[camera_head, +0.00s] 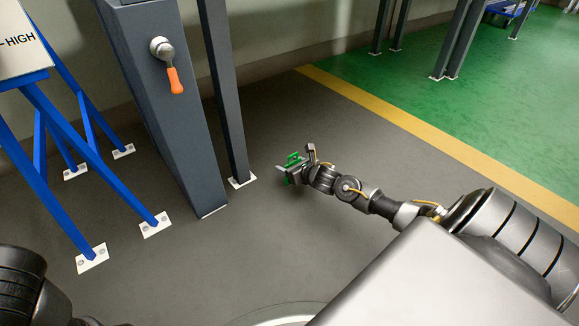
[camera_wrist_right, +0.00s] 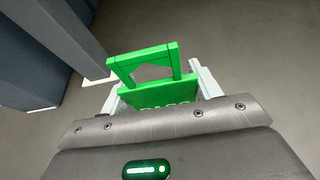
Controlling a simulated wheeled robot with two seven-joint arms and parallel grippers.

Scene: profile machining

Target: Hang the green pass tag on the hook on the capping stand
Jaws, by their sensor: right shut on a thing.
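The green pass tag (camera_head: 293,159) is in my right gripper (camera_head: 286,173), which is shut on it over the floor, right of the grey posts. In the right wrist view the tag's body (camera_wrist_right: 158,93) sits between the two fingers of the right gripper (camera_wrist_right: 157,84). Its open green frame (camera_wrist_right: 143,50) stands up above the body, tilted, with a hole through it. Lettering on the body is mostly hidden by the gripper housing. I cannot make out a hook in either view, nor tell which structure is the capping stand. My left gripper is out of view; only part of that arm shows.
A wide grey post (camera_head: 165,110) with an orange-handled lever (camera_head: 174,80) and a thinner grey post (camera_head: 225,100) stand left of the tag. A blue frame (camera_head: 40,115) carries a sign panel at far left. Floor around the right gripper is clear, with a yellow line (camera_head: 400,117) beyond.

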